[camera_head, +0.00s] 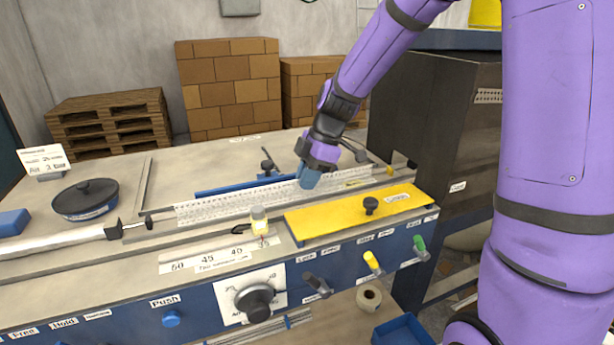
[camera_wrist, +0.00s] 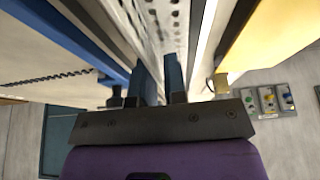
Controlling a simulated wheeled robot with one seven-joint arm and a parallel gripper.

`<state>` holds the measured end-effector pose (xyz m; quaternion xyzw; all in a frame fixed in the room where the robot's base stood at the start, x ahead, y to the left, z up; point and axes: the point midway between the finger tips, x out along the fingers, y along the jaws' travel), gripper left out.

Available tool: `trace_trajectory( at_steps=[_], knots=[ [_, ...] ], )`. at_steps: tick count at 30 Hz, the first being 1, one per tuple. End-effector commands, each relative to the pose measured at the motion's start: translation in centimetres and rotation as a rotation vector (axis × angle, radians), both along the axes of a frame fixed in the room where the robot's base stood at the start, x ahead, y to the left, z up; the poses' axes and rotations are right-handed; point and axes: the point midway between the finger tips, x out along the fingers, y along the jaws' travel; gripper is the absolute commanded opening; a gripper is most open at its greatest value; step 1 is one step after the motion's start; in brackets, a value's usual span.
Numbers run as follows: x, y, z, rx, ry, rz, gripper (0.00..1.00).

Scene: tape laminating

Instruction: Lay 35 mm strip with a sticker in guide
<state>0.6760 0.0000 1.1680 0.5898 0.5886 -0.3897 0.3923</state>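A pale perforated strip (camera_head: 225,208) lies along the channel of the guide on the bench machine, running from left of centre to beneath my gripper. Perforated material (camera_wrist: 165,18) also shows ahead of the fingers in the wrist view. My gripper (camera_head: 309,180) points down over the right part of this channel, its blue fingertips low at the strip. In the wrist view the two fingers (camera_wrist: 162,80) stand close together with a narrow gap. I cannot tell whether the strip's edge is between them. No sticker can be made out for certain.
A yellow cover (camera_head: 345,218) with a black knob sits in front of the channel. A blue bar (camera_head: 240,186) lies behind it. A small yellow-and-white bottle-like piece (camera_head: 259,219) stands at the front edge of the channel. A black lidded pan (camera_head: 86,198) is at left.

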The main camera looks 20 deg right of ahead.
Motion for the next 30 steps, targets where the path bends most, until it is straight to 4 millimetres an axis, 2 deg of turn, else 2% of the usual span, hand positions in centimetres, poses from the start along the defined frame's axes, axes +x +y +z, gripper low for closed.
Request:
trace_trajectory(
  at_steps=[8, 13, 17, 24, 30],
  knots=[
    [0.1, -0.1, -0.4, -0.002, 0.002, -0.002, 0.28],
    [0.2, -0.1, 0.4, -0.002, -0.001, -0.003, 0.28],
    [0.2, -0.7, 2.3, -0.002, -0.004, -0.004, 0.28],
    [0.1, -2.6, 7.1, -0.002, -0.005, -0.004, 0.28],
    [0.1, -3.9, 10.3, -0.002, -0.005, -0.002, 0.28]
  ],
)
